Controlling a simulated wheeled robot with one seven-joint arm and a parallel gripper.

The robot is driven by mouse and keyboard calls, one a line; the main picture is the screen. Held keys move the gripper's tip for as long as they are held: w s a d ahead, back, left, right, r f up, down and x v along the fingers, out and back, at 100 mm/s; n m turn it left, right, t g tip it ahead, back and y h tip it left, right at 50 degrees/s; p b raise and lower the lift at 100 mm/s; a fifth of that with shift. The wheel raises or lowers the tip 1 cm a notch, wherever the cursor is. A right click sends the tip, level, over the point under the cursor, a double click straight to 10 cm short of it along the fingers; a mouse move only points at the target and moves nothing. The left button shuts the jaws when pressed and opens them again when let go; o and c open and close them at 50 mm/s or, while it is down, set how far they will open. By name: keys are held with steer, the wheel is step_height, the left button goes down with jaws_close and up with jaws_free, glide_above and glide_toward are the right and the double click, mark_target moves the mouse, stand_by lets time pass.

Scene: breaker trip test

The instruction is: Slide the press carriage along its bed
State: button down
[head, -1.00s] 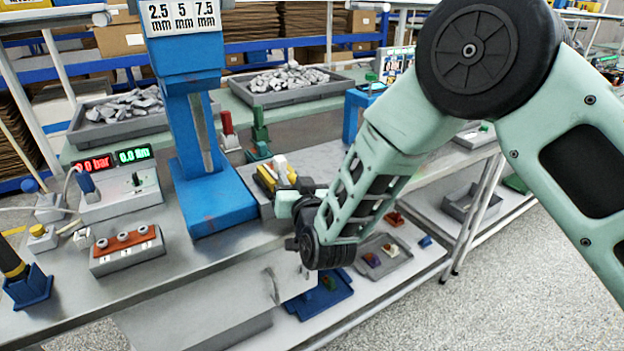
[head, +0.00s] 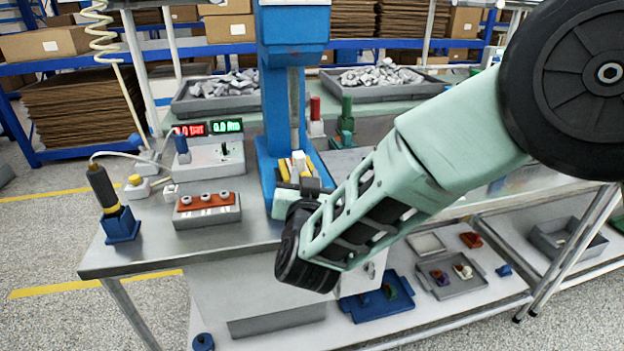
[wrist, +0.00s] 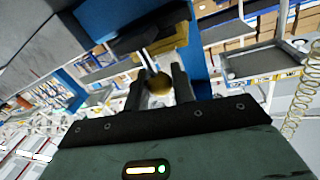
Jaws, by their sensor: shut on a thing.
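The press carriage (head: 285,172), yellow with a white piece on top, shows in the head view in front of the blue press column (head: 272,100). A grey bed surface (head: 346,160) shows to its right; the rest of the bed is mostly hidden by my arm. My gripper (head: 303,188) is at the carriage's near side, its fingers partly hidden there. In the wrist view my gripper (wrist: 160,88) is shut on a round brass knob (wrist: 159,84), which joins the dark and yellow carriage (wrist: 165,48) by a thin rod.
An orange-topped block (head: 208,205), a gauge box with lit displays (head: 210,158) and a blue-based tool holder (head: 120,225) stand on the bench to the left. Red (head: 316,120) and green (head: 346,118) uprights stand behind. Grey bins of metal parts (head: 222,92) line the back.

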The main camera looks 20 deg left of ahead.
steer(key=shift+s+a, duration=0.2)
steer(key=shift+s, duration=0.05)
steer(key=c, duration=1.2)
jaws_free()
steer(key=shift+a, duration=0.1)
steer(key=shift+c, duration=0.2)
steer(key=b+v, duration=0.2)
steer(key=v, duration=1.5)
steer(key=shift+d, duration=0.3)
